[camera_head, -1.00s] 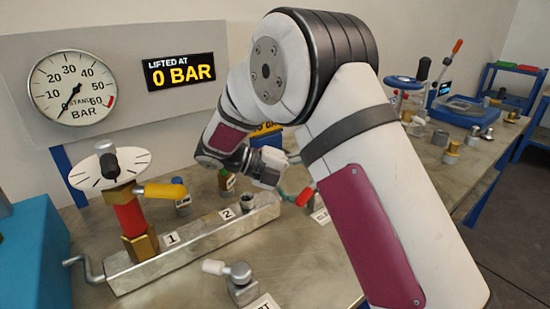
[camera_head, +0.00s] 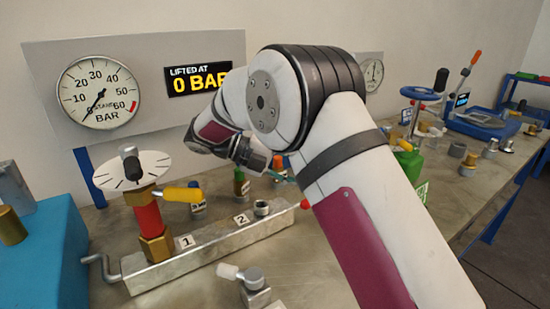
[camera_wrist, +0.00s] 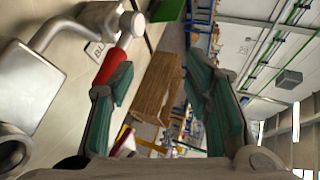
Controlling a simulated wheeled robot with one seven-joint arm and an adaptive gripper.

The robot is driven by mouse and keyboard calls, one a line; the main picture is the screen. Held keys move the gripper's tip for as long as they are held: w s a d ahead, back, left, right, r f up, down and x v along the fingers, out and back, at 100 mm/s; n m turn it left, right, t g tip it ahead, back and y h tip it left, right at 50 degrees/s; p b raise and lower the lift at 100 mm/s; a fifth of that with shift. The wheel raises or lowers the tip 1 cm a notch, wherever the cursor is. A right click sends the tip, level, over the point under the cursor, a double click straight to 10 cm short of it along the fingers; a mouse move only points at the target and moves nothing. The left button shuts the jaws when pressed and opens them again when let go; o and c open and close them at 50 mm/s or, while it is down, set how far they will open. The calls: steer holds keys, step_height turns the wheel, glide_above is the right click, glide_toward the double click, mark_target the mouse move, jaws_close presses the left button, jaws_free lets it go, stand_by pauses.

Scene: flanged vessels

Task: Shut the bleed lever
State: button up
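A lever with a red grip (camera_wrist: 110,66) and silver bent metal shows in the wrist view, beside a small white label (camera_wrist: 94,50) that I cannot fully read. I take it for the bleed lever. Its red end (camera_head: 305,204) shows in the head view at my arm's edge; the rest is hidden there. My gripper (camera_wrist: 163,90) is open, with green-padded fingers and nothing between them. The red grip is by the tip of the left finger, outside the gap; I cannot tell if they touch. In the head view my gripper (camera_head: 284,178) is just above and left of the red end.
A metal manifold (camera_head: 215,246) marked 1 and 2 carries a red and brass valve (camera_head: 150,222) with a yellow handle. A white-knobbed lever (camera_head: 245,277) stands in front. The gauge (camera_head: 98,92) points near 0. A green object (camera_head: 410,165) stands behind my arm.

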steer(key=w+a+r+b, duration=0.1)
steer(key=w+a, duration=0.4)
steer(key=shift+a, duration=0.3)
stand_by(0.6)
stand_by(0.4)
